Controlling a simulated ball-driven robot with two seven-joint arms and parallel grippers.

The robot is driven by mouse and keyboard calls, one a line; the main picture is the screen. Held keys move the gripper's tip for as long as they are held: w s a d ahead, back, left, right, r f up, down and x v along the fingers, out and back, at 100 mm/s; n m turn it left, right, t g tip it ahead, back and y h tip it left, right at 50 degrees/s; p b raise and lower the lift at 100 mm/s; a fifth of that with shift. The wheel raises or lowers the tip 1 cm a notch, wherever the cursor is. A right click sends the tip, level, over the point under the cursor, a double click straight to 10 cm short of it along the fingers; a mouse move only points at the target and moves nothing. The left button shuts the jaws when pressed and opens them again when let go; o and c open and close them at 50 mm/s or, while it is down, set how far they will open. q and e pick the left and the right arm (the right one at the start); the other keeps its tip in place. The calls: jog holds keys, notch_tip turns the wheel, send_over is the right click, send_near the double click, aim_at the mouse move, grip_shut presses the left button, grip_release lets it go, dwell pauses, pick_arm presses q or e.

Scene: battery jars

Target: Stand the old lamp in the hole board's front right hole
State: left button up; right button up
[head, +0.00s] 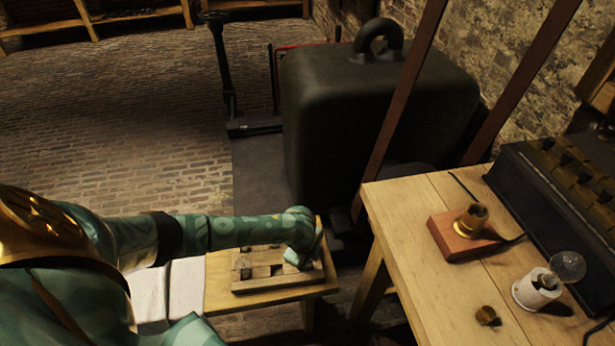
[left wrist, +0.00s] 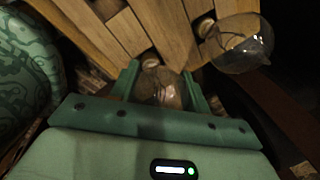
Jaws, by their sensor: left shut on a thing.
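The hole board (head: 278,284) sits on a small wooden table. It also shows in the left wrist view (left wrist: 125,30) as wooden strips with dark gaps. My left gripper (head: 298,256) is over the board's right side. In the left wrist view my left gripper (left wrist: 162,88) is shut on a lamp (left wrist: 160,92) with a brownish glass bulb, which I take to be the old lamp. Its cap end points at the board; I cannot tell whether it is inside a hole. A second lamp (left wrist: 242,45) with clear glass has its cap at another gap. My right gripper is not in view.
A workbench (head: 405,215) at the right holds a white socket with a clear lamp (head: 567,267), a brass socket on a wooden block (head: 470,230), and a small brass piece (head: 487,315). A large black weight (head: 365,115) stands behind. White cloth (head: 187,285) lies left of the board.

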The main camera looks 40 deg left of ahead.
pick_arm(q)
jog(key=shift+f, duration=0.1)
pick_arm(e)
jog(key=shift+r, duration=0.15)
pick_arm(q)
jog(key=o, duration=1.1)
jog(key=shift+o, duration=0.2)
jog(key=s+r+p, duration=0.3)
jog(key=r+p, duration=0.7)
jog(key=r, duration=0.6)
jog(key=shift+d, duration=0.15)
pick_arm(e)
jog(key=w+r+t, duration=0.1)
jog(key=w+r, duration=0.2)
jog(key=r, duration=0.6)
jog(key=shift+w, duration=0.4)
pick_arm(q)
jog(key=shift+s+f, duration=0.1)
jog(key=shift+s, duration=0.05)
